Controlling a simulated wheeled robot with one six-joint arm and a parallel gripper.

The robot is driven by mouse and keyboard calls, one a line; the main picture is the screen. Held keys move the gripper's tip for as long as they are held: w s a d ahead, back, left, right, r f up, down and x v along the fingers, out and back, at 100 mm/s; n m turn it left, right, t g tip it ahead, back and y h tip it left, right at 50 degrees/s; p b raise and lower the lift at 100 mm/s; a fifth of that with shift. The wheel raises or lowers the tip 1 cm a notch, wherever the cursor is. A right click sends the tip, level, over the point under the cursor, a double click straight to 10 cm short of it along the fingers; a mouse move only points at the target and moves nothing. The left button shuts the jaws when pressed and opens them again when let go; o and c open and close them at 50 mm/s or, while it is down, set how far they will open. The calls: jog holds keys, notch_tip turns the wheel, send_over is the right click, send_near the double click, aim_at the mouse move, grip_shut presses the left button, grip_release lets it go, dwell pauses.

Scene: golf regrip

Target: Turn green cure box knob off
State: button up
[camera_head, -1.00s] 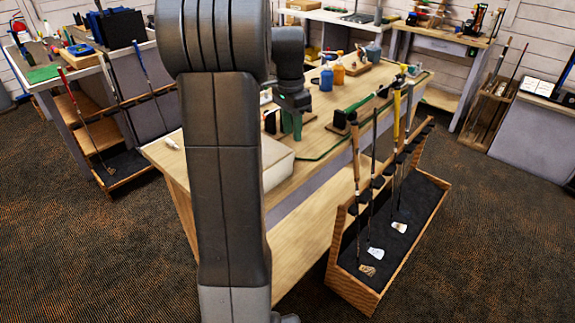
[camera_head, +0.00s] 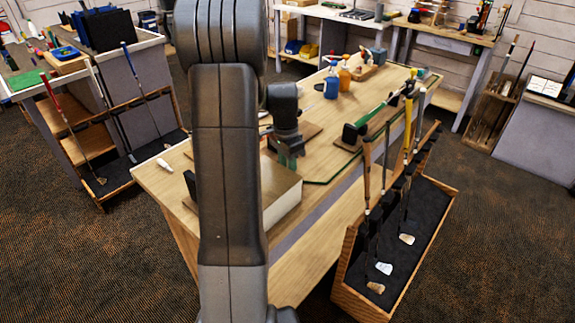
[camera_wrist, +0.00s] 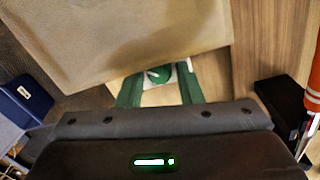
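The cure box (camera_head: 283,197) is a pale tan box on the near end of the middle workbench, partly hidden behind my arm in the head view. In the wrist view the box (camera_wrist: 125,40) fills the top. The green knob (camera_wrist: 158,75) with a white pointer mark sits on a small white plate by the box's edge. My gripper (camera_wrist: 160,88) has two green fingers, spread apart, one on each side of the knob, with small gaps visible. In the head view my gripper (camera_head: 288,160) is just above and behind the box, and the knob is hidden.
The workbench (camera_head: 300,235) carries a blue spray bottle (camera_head: 331,84), an orange bottle (camera_head: 344,78) and a clamped club. A wooden rack (camera_head: 395,270) with several clubs stands at its right side. In the wrist view a black block (camera_wrist: 280,100) and an orange grip (camera_wrist: 315,85) lie right.

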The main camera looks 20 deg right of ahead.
jog(key=shift+f, duration=0.1)
jog(key=c, duration=0.7)
jog(key=shift+n, duration=0.3)
jog(key=n+b, duration=0.1)
jog(key=n, duration=0.2)
jog(key=shift+n, duration=0.3)
jog(key=shift+n+h, duration=0.3)
jog(key=shift+n, duration=1.9)
jog(key=o, duration=0.7)
